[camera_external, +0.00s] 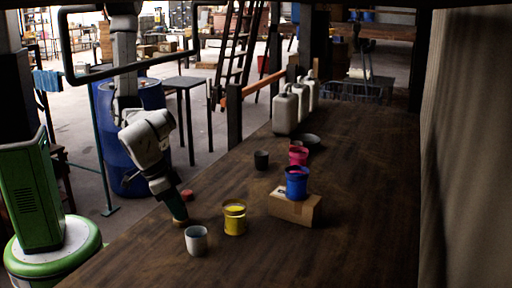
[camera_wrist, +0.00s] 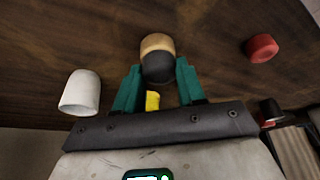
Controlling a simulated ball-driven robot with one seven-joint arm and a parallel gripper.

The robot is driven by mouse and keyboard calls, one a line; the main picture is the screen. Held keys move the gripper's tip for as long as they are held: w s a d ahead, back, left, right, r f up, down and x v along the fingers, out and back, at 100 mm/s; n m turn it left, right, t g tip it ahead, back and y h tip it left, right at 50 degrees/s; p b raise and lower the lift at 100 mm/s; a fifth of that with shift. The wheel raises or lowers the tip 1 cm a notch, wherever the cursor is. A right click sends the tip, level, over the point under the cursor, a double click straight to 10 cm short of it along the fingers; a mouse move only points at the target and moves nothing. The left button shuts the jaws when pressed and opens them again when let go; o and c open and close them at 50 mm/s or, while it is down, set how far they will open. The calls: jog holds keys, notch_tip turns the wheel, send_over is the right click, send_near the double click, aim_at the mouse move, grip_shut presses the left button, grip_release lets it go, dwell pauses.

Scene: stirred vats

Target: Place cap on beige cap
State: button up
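A beige cap (camera_wrist: 156,41) stands just beyond my fingertips. In the external view the beige cap (camera_external: 181,223) is under my gripper (camera_external: 178,208), mostly hidden. A dark cap (camera_wrist: 158,68) shows between the green fingers of my gripper (camera_wrist: 158,68) and overlaps the beige cap. I cannot tell whether the two touch. The fingers flank the dark cap closely; whether they press on it is unclear. A red cap (camera_wrist: 261,48) lies apart on the table, at right in the wrist view. It also shows in the external view (camera_external: 187,195), behind my gripper.
Near my gripper stand a white cup (camera_external: 196,241) and a yellow pail (camera_external: 235,222). Beyond are a dark cup (camera_external: 261,160), a cardboard box (camera_external: 290,211) bearing a blue pail (camera_external: 297,186), a pink cup (camera_external: 298,156) and white jugs (camera_external: 285,113). The table's (camera_external: 370,210) right side is clear.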

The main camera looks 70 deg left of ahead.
jog(key=o, duration=0.4)
jog(key=shift+r, duration=0.1)
jog(key=d+v, duration=0.1)
jog(key=v, duration=1)
jog(key=w+a+f+y, duration=0.1)
jog(key=w+a+f, duration=0.2)
jog(key=w+a, duration=0.9)
jog(key=w+a+f, duration=0.1)
jog(key=w+a, duration=0.2)
jog(key=a, duration=0.3)
jog(key=w+a+f+g, duration=0.1)
jog(key=w+a, duration=0.2)
jog(key=a, duration=0.2)
jog(key=w+a+f+g+y, duration=0.1)
jog(key=w+a+f, duration=0.1)
jog(key=w+a, duration=0.2)
jog(key=shift+a, duration=1.35)
jog(key=shift+n+g+h, duration=0.5)
jog(key=shift+g+h, duration=0.2)
jog(key=shift+h, duration=0.1)
jog(key=shift+s+a+f, duration=0.1)
jog(key=shift+s+a, duration=0.7)
jog(key=shift+a, duration=0.9)
jog(key=shift+s+a+r, duration=0.1)
jog(key=shift+s+a, duration=0.65)
jog(key=shift+a, duration=0.95)
jog(key=shift+s+a+f, duration=0.1)
jog(key=shift+s+a, duration=0.7)
jog(key=shift+a, duration=0.85)
